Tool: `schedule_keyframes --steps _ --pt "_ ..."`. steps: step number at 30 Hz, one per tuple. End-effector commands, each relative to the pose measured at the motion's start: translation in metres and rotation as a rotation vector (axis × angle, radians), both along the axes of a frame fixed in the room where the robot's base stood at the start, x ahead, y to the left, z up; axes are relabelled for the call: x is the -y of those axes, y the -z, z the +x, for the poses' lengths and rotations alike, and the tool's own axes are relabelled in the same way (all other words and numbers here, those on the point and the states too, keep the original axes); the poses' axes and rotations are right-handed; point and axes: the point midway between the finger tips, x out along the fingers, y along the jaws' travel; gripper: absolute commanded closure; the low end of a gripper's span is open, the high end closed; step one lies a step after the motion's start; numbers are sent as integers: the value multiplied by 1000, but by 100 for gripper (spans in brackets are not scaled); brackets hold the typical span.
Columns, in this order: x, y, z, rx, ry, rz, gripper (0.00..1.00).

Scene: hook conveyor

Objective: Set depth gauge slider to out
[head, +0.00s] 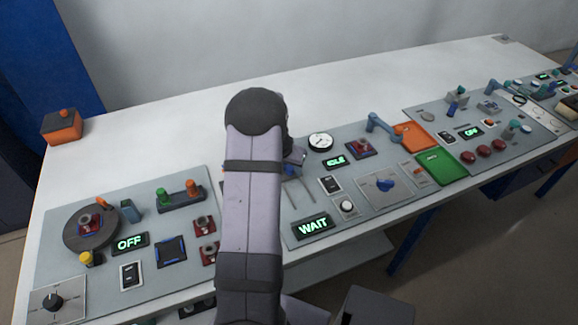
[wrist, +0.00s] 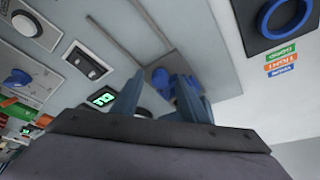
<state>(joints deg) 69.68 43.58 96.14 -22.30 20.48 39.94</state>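A blue slider knob (wrist: 161,77) shows in the wrist view on a panel with thin slots, just beyond my fingertips. I take it to be the depth gauge slider, but no label confirms this. My gripper (wrist: 163,88) points at it with its two fingers apart. The knob appears between the tips, nearer the right finger, which partly covers it; I cannot tell whether they touch. In the head view, my arm hides most of this area. A blue part (head: 291,170) and thin slots (head: 300,195) show just right of my arm.
In the head view, a WAIT display (head: 312,226), a round dial (head: 320,142) and a lever dial (head: 386,184) stand nearby.

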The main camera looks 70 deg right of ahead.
Motion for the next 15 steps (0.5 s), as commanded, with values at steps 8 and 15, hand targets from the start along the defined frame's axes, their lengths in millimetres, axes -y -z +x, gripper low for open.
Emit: schedule_keyframes --steps 8,15 --pt "0 0 0 0 0 -1 77" --pt "0 0 0 0 -1 0 100"
